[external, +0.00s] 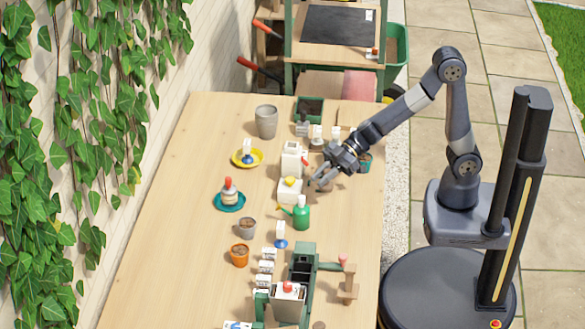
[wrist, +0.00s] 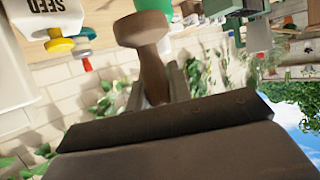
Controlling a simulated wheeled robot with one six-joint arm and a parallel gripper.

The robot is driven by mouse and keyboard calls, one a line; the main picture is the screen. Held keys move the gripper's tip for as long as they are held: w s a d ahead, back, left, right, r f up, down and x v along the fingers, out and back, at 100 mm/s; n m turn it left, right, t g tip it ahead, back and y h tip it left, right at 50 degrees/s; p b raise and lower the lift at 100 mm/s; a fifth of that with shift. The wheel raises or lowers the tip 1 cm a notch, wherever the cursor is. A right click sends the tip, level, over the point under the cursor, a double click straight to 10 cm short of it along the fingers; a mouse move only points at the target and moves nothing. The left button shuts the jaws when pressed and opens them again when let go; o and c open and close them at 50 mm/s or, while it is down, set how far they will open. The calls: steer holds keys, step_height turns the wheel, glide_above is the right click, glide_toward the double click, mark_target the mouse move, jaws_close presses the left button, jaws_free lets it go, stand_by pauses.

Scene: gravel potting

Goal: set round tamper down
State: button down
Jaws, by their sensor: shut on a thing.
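My gripper (external: 328,174) is over the right-hand part of the wooden table in the external view. In the wrist view its fingers (wrist: 156,88) are closed around the shaft of a brown wooden round tamper (wrist: 141,28). The tamper's wide round end points away from the gripper. In the external view the tamper is small and mostly hidden by the fingers, and I cannot tell whether it touches the table.
A wooden stand (external: 350,283) is nearer the front. The table's left side is largely clear.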

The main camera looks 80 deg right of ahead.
steer(key=s+a+r+n+g+y, duration=0.1)
steer(key=s+a+n+g+y, duration=0.25)
steer(key=s+a, duration=0.45)
steer(key=shift+n+g+h, duration=0.35)
steer(key=shift+n+g, duration=0.1)
steer(key=shift+g, duration=0.1)
steer(key=f+b, duration=0.1)
steer(key=f, duration=0.3)
steer(key=f+b, duration=0.1)
steer(key=shift+s+a+f+b, duration=0.2)
steer(key=shift+a+f+b, duration=0.15)
steer(key=shift+f, duration=0.05)
steer(key=shift+f+b, duration=0.75)
steer(key=shift+f, duration=1.25)
steer(key=shift+f, duration=0.15)
steer(key=c, duration=1.3)
jaws_free()
